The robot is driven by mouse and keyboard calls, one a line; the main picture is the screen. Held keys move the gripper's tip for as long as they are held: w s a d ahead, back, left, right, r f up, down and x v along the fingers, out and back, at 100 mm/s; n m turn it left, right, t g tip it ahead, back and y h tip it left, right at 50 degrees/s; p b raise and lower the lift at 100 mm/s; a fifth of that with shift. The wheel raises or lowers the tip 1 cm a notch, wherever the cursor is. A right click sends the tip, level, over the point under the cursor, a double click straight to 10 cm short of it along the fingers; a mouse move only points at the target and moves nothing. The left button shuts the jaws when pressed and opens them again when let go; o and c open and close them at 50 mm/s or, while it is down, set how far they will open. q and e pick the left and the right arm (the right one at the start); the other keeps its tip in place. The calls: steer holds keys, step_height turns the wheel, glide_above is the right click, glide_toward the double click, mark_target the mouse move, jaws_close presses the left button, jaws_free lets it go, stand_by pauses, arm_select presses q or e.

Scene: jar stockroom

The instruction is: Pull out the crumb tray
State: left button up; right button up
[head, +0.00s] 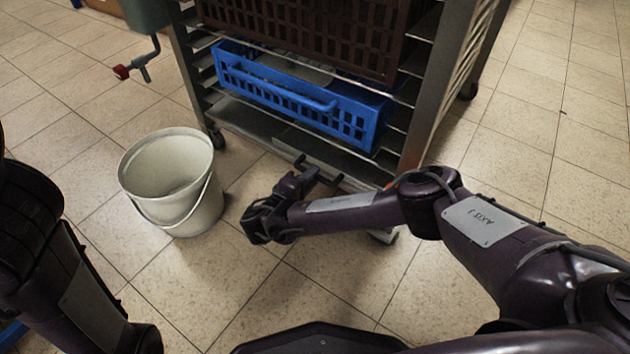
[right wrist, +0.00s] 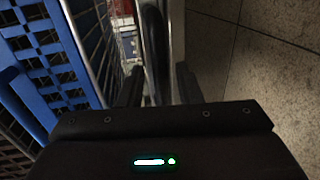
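The crumb tray (head: 284,140) is a flat grey metal sheet low in the rack, under the blue crate (head: 300,98). Its front edge faces me, and most of it is hidden beneath the crate. My right gripper (head: 319,169) is at this front edge, with its two dark fingers apart. In the right wrist view a metal strip (right wrist: 155,45) runs up between the open fingers (right wrist: 157,90). I cannot tell whether the fingers touch it. My left arm shows at the left, but its gripper is out of view.
The metal rack (head: 430,100) stands on castors and holds a brown crate (head: 310,30) above the blue one. A white bucket (head: 195,205) stands on the tiles left of my right gripper. The tiled floor in front of the rack is otherwise clear.

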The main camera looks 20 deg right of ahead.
steer(key=shift+b+x, duration=0.35)
steer(key=shift+x, duration=0.8)
steer(key=shift+c, duration=0.2)
jaws_close()
